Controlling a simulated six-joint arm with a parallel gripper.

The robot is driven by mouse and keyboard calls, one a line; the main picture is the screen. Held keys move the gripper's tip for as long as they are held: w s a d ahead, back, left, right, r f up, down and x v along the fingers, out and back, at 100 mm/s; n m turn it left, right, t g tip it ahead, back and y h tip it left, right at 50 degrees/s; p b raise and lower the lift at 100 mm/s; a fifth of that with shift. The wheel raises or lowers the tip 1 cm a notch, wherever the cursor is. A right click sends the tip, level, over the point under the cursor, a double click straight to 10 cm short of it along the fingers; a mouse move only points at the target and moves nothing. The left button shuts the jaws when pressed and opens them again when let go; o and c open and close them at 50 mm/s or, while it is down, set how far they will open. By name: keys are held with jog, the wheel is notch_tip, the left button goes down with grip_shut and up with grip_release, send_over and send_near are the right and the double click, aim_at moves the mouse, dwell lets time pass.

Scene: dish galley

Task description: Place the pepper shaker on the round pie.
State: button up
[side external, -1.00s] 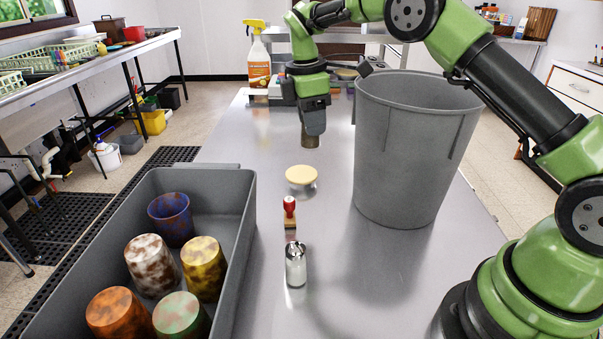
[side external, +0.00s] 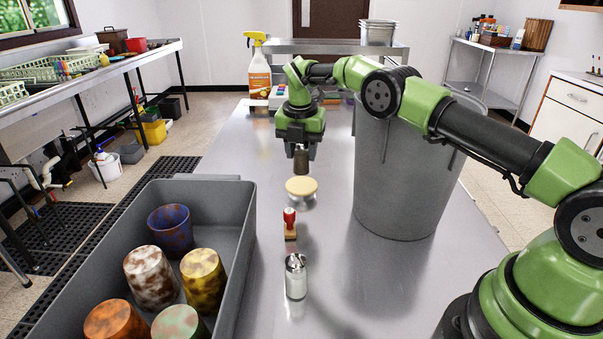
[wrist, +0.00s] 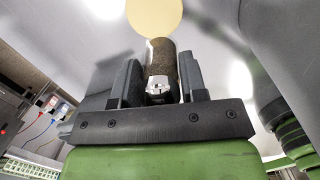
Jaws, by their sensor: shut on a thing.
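The pepper shaker (side external: 301,164) is a dark brown cylinder. My gripper (side external: 301,147) is shut on it and points down. In the wrist view the shaker (wrist: 160,62) sits between my two fingers (wrist: 158,78), with its metal end towards the camera. In the side view the shaker's lower end is just above the pie's far edge. I cannot tell whether they touch.
A tall grey bin (side external: 405,170) stands close on the right. A red-handled stamp (side external: 290,224) and a silver-topped shaker (side external: 295,277) stand nearer the camera. A grey tub (side external: 245,215) with several mottled cups is at left. A spray bottle (side external: 259,70) stands behind.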

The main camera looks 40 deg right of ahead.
aim_at(301, 169)
jog(key=shift+f, duration=2.4)
jog(key=shift+f, duration=0.15)
jog(key=o, duration=1)
jog(key=shift+c, duration=0.2)
